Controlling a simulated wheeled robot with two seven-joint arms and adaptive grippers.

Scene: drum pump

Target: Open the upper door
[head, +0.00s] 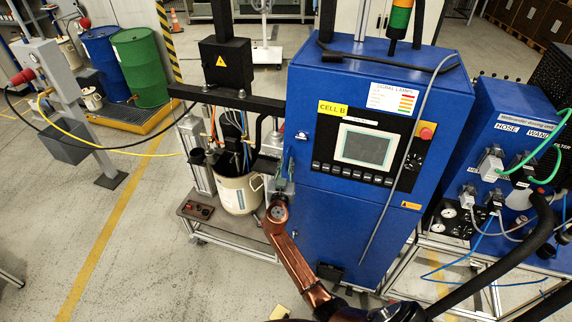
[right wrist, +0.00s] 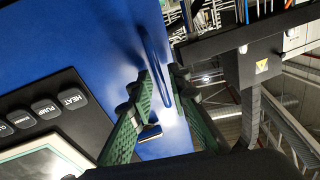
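The upper door (head: 320,110) is the blue upper front of the cabinet, with a screen and a row of buttons. It looks shut. A blue bar handle (right wrist: 157,65) stands out from the blue face in the right wrist view. My right gripper (head: 287,165) is at the left edge of the door, its arm coming up from below. In the right wrist view its green fingers (right wrist: 162,78) lie either side of the handle, with a gap between the tips. Contact with the handle cannot be made out. My left gripper is not in view.
The lower blue front (head: 320,235) is below the door. Left of the cabinet stand a pale bucket (head: 238,195) and a black box (head: 226,63) on a frame. A grey cable (head: 402,165) hangs across the door's front. Open floor (head: 150,260) lies at the left.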

